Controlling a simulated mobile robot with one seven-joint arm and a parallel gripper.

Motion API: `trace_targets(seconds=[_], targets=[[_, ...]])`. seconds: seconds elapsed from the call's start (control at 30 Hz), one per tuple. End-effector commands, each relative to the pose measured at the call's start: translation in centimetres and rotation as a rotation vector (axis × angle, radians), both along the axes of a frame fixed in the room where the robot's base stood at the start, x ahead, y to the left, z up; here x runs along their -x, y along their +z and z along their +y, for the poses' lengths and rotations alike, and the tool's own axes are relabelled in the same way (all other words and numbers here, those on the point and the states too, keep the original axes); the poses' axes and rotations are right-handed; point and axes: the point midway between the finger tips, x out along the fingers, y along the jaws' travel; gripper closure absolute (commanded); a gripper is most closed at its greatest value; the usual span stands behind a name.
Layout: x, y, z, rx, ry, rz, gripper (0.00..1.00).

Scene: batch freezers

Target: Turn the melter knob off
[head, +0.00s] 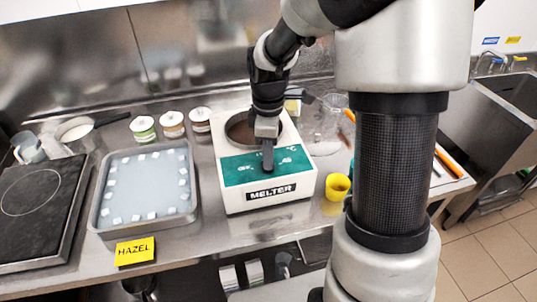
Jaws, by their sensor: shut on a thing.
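The melter (230,200) is a white box with a round dark well on top, a green control panel and a black "MELTER" label on its front. It stands on the steel counter in the middle of the head view. My gripper (268,168) points down onto the green panel (238,170) at the front of the well. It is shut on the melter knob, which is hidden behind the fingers. The knob's setting cannot be read.
A tray (106,182) with white cubes sits left of the melter, with a yellow "HAZEL" note (134,251) in front. Several small jars (172,122) stand behind. A yellow cup (337,186) and clear pitcher (327,125) are at right. A dark hotplate (35,205) is far left.

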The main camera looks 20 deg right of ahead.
Motion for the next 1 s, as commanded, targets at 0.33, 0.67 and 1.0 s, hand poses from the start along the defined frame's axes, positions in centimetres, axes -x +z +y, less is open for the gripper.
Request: trace_targets(seconds=[0.33, 0.67, 1.0], targets=[[-0.1, 0.1, 0.0, 0.000, 0.013, -0.003, 1.00], [-0.1, 0.1, 0.0, 0.000, 0.012, -0.002, 0.70], [-0.1, 1.3, 0.0, 0.000, 0.010, -0.003, 0.70]])
